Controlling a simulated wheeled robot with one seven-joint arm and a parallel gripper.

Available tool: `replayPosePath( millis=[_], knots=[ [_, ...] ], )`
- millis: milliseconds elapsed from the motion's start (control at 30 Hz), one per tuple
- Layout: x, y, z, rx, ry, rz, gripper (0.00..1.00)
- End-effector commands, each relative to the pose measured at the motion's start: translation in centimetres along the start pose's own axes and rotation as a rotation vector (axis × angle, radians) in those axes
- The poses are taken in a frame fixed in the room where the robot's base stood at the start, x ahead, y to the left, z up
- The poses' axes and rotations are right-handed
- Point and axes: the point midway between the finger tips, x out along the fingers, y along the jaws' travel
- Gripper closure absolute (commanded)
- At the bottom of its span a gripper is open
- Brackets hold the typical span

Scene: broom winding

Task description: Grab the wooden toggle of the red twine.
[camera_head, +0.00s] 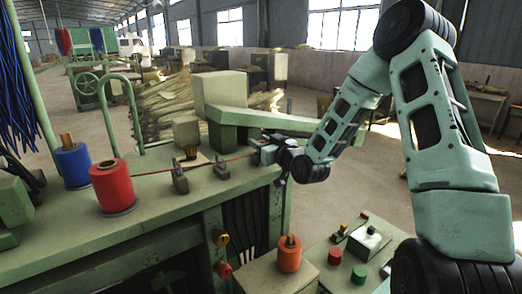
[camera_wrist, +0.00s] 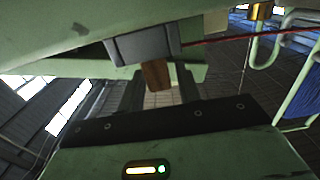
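The wooden toggle (camera_wrist: 156,75) is a small brown block below a grey block (camera_wrist: 145,43) in the wrist view. My gripper (camera_wrist: 160,92) is open, its two dark fingers on either side of the toggle with gaps visible. The red twine (camera_wrist: 225,38) runs off to the right there. In the head view the twine (camera_head: 237,158) runs from the red spool (camera_head: 113,187) through two grey guides to the bench's right end.
A blue spool (camera_head: 72,166) stands behind the red one on the green bench (camera_head: 150,222). A green beam (camera_head: 260,119) lies behind my gripper.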

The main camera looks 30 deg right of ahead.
Motion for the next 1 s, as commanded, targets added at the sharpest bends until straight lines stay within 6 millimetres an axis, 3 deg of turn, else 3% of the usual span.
replayPosePath(
  millis=[33,100,567,767,1000],
  knots=[
    [0.0,0.0,0.0,0.0,0.0,0.0,0.81],
    [0.0,0.0,0.0,0.0,0.0,0.0,1.0],
    [0.0,0.0,-0.5,-0.001,0.001,0.0,1.0],
    [0.0,0.0,-2.2,-0.003,0.004,0.0,1.0],
    [-0.1,0.0,-5.5,-0.006,0.005,0.001,1.0]
  ],
)
